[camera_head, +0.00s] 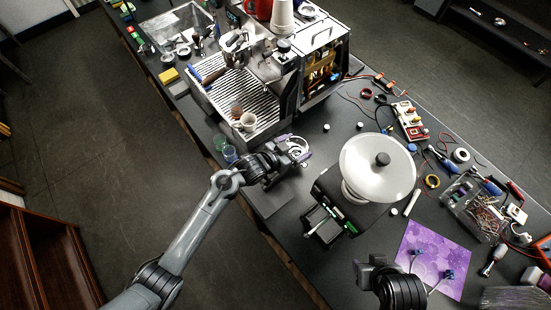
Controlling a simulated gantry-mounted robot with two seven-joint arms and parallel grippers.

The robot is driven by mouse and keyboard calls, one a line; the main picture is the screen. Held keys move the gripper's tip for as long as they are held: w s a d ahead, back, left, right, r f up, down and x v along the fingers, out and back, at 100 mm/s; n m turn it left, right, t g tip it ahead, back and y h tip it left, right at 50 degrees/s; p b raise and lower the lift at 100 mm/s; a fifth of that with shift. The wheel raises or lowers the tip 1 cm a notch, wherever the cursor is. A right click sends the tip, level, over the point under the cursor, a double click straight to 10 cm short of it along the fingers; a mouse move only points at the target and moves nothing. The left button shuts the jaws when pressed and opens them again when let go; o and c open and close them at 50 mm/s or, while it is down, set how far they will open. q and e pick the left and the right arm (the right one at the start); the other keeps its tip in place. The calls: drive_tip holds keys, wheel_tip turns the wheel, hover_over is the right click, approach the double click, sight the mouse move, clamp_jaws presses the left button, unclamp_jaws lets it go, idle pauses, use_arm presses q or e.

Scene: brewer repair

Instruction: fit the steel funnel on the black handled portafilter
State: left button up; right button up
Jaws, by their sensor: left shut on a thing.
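My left gripper (291,151) is over the counter just in front of the espresso machine. It is shut on a small bright ring-shaped piece that looks like the steel funnel (299,146); the gripper hides part of it. A dark-handled tool that may be the black handled portafilter (213,76) lies at the left of the machine's drip tray, apart from the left gripper; it is too small to be sure. My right gripper (372,268) is at the lower right, beside the purple mat; its fingers do not show clearly.
The espresso machine (325,70) has an open side, with cups on its drip tray (262,118). A grinder or scale with a round white lid (365,165) stands right of the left gripper. Tools and wires crowd the right side, near the purple mat (436,252).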

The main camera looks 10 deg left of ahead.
sight(301, 142)
use_arm(q)
drive_tip(key=shift+w+d+f+m+g+h+b, duration=0.15)
drive_tip(key=shift+w+d+f+m+h+b, duration=0.1)
drive_tip(key=shift+w+b, duration=0.25)
drive_tip(key=shift+w+d+f+m+g+h+b, duration=0.15)
drive_tip(key=shift+w+d+f+b, duration=0.1)
drive_tip(key=shift+w, duration=0.45)
drive_tip(key=shift+w+f, duration=0.1)
drive_tip(key=shift+w, duration=0.05)
use_arm(e)
wheel_tip(301, 142, down, 3)
drive_tip(key=shift+d+r, duration=0.1)
use_arm(q)
wheel_tip(301, 142, down, 3)
drive_tip(key=b, duration=0.4)
drive_tip(key=shift+f, duration=0.2)
drive_tip(key=shift+f+b, duration=0.8)
drive_tip(key=shift+f, duration=0.45)
use_arm(e)
drive_tip(key=shift+f, duration=2.55)
use_arm(q)
drive_tip(key=shift+f, duration=0.1)
use_arm(e)
drive_tip(key=shift+r, duration=0.15)
use_arm(q)
drive_tip(key=shift+p, duration=0.35)
use_arm(e)
drive_tip(key=shift+r, duration=0.2)
